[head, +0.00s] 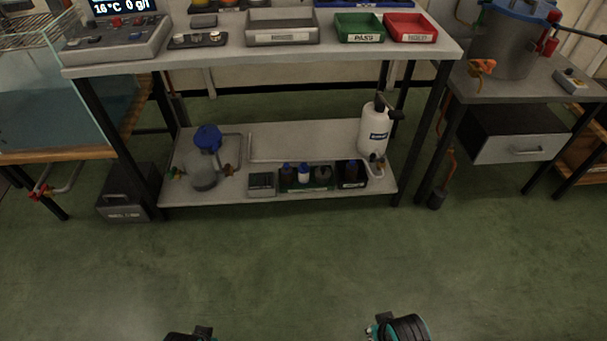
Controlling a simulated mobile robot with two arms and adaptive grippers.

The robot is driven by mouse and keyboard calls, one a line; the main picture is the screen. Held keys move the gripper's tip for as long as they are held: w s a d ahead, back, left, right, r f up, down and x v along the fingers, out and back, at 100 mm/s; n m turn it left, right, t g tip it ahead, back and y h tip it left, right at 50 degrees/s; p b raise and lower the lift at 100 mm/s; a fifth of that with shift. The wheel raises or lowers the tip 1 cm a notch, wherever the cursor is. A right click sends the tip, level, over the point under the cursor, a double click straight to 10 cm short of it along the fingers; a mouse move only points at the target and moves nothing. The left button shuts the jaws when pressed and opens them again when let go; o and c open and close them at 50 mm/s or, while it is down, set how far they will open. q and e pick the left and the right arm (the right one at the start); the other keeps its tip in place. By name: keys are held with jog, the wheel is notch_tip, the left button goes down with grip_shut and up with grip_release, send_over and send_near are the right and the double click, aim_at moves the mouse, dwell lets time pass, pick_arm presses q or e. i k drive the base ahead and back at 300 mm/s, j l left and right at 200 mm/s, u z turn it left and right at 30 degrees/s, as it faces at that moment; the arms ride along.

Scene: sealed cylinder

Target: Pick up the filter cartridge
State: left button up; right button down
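I cannot make out for certain a filter cartridge in the head view. A blue-capped vessel with a clear or grey bowl (205,175) stands at the left of the workbench's lower shelf; I cannot tell whether it holds a cartridge. No gripper fingers show in this view.
The workbench (345,45) carries a grey tray (282,37), a green bin (360,37), a red bin (410,37) and a control panel. A white sprayer bottle (375,130) and several small dark bottles stand on its lower shelf (290,135). The green floor (300,255) in front is clear.

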aim_at(304, 169)
jog(key=i+j, duration=0.35)
jog(key=j, duration=0.15)
jog(key=i+j+z, duration=0.1)
jog(key=i+j, duration=0.25)
jog(key=j, duration=0.2)
